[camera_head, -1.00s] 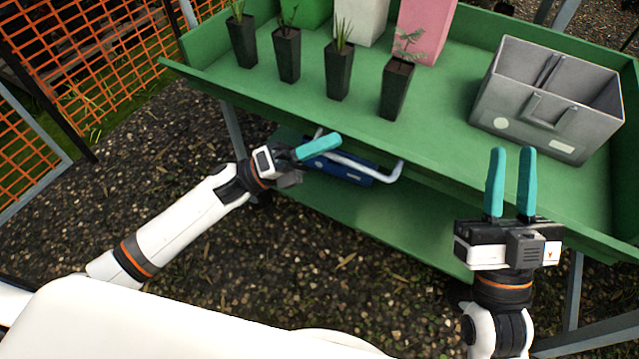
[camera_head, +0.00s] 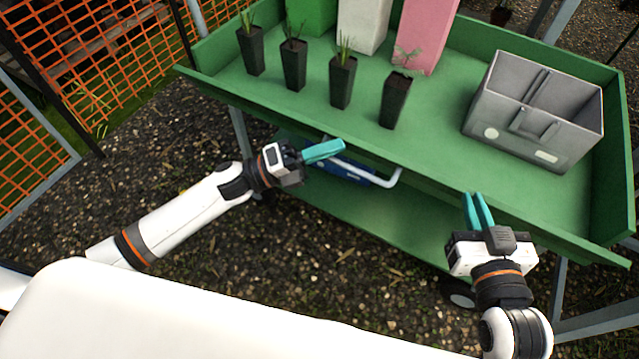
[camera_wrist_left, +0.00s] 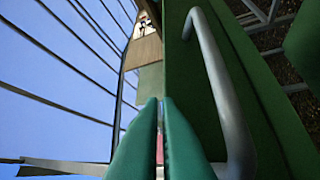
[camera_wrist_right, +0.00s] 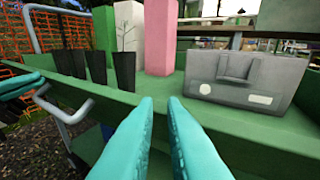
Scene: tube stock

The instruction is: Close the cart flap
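The green cart's front flap (camera_head: 300,131) runs along the near long side of the top tray and leans outward. A grey bent handle (camera_head: 388,178) is on its outer side; the handle also shows in the left wrist view (camera_wrist_left: 222,90). My left gripper (camera_head: 342,148) is at the flap's outer side near the handle's left end. Its fingers (camera_wrist_left: 160,102) look together, with the handle to their right, not between them. My right gripper (camera_head: 473,196) is at the flap's right part, fingers slightly apart and empty; they point over the tray in the right wrist view (camera_wrist_right: 160,100). Contact is unclear.
Several black potted seedlings (camera_head: 342,82) stand in the tray behind the flap. A grey divided box (camera_head: 540,115) sits at the right; white and pink blocks (camera_head: 425,35) stand at the back. A blue case (camera_head: 335,166) lies on the lower shelf (camera_head: 390,220).

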